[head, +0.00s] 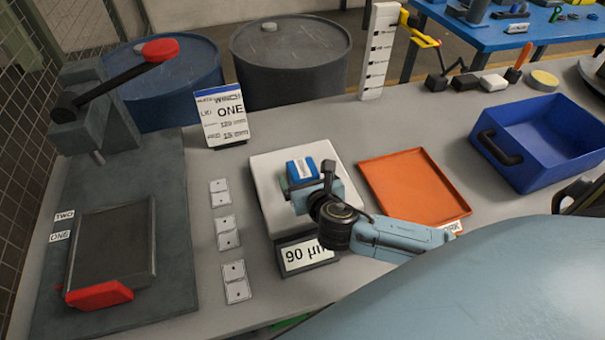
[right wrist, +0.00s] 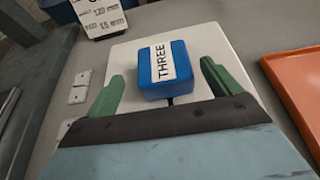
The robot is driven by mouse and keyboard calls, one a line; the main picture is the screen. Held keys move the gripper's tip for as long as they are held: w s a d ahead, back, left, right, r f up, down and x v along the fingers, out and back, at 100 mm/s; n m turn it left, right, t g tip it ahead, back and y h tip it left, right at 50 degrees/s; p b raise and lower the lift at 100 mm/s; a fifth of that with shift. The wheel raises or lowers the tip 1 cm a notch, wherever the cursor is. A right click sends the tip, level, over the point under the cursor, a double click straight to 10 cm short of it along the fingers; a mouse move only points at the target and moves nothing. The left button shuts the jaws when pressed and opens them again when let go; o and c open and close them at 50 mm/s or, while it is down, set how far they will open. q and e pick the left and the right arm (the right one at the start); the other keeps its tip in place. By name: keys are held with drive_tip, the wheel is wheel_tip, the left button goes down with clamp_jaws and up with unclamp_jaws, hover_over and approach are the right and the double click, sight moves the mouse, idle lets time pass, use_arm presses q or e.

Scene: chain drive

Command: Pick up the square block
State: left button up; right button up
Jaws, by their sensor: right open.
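The square block (head: 301,168) is blue with a white label on top. It sits on the white plate of a scale (head: 262,166). In the right wrist view the block (right wrist: 178,83) shows its label reading THREE. My right gripper (head: 303,184) is over the scale at the block, and its body hides part of the block in the head view. In the right wrist view its green fingers (right wrist: 162,68) are apart, one on each side of the block, with visible gaps. The left gripper is not in view.
An orange tray (head: 412,185) lies right of the scale, and a blue bin (head: 545,150) stands farther right. Several white label plates (head: 228,232) lie left of the scale. A lever press (head: 85,115) stands at the left. A sign card (head: 222,117) stands behind.

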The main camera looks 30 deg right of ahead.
sight(304, 171)
drive_tip(key=x, duration=0.2)
drive_tip(key=b+x, duration=0.1)
drive_tip(key=x, duration=0.2)
drive_tip(key=shift+d+r, duration=0.25)
drive_tip(key=shift+c, duration=0.4)
drive_tip(key=c, duration=1.2)
